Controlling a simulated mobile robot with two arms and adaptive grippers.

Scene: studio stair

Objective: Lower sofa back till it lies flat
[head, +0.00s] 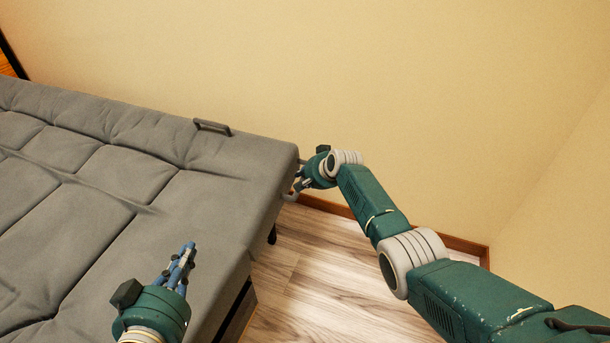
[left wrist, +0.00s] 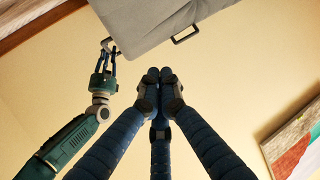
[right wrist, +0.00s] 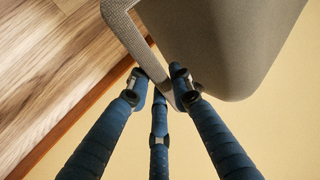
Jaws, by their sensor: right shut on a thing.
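The grey quilted sofa (head: 95,215) fills the left of the head view. Its back (head: 150,140), the far section along the wall, lies low and looks nearly level with the seat; any small tilt is hard to judge. A dark handle (head: 212,126) sits on the back's far edge and also shows in the left wrist view (left wrist: 186,35). My right gripper (head: 298,187) is at the back's right end, shut on a light grey loop handle (right wrist: 128,32). My left gripper (head: 188,250) hovers above the seat, empty, its fingertips together.
A beige wall (head: 380,70) stands close behind the sofa, with another wall at the right. Bare wooden floor (head: 320,275) lies right of the sofa. A colourful picture (left wrist: 296,145) hangs on the wall in the left wrist view.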

